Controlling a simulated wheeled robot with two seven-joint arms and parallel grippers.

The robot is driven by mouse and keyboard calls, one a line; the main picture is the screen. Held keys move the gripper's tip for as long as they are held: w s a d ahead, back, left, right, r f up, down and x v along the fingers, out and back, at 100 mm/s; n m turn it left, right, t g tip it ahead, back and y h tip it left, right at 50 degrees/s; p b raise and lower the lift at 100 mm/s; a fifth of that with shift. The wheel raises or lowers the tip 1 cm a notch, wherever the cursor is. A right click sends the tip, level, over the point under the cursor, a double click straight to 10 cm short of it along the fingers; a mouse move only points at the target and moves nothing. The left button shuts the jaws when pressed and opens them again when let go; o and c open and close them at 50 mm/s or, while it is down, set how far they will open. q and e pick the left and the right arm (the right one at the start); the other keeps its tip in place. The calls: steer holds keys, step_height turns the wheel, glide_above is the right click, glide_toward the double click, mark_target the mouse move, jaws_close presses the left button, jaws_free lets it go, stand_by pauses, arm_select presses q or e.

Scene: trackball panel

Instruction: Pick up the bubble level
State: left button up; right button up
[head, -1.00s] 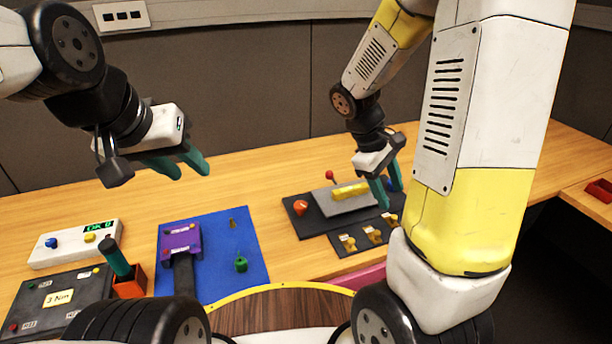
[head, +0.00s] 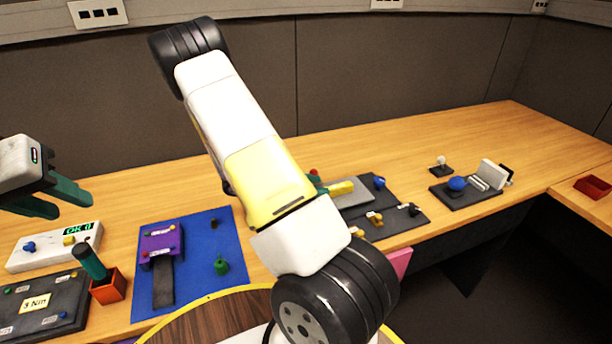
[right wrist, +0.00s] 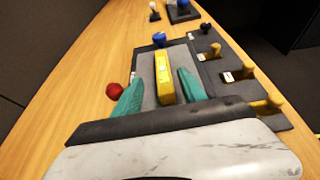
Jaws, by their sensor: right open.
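The bubble level, a yellow bar (head: 341,189), lies on a grey plate (head: 352,198) in the head view. In the right wrist view the yellow level (right wrist: 164,75) lies between the teal fingers of my right gripper (right wrist: 159,82). This gripper is open, one finger on each side of the bar, with gaps visible; whether the tips touch the plate is unclear. In the head view my arm hides most of the right gripper (head: 317,184). My left gripper (head: 68,202) is open and empty at the left edge, away from the level.
A red knob (right wrist: 114,90) stands beside the left finger, and a blue knob (right wrist: 159,38) beyond the level. Several yellow toggles, one of them a near toggle (right wrist: 266,104), line the right side. A blue mat (head: 196,280) with a purple fixture (head: 160,243) lies left.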

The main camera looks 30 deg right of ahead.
mark_target(331, 188)
steer(key=x, duration=0.5)
steer(key=shift+s+f, duration=0.25)
steer(key=shift+c, duration=0.4)
jaws_close()
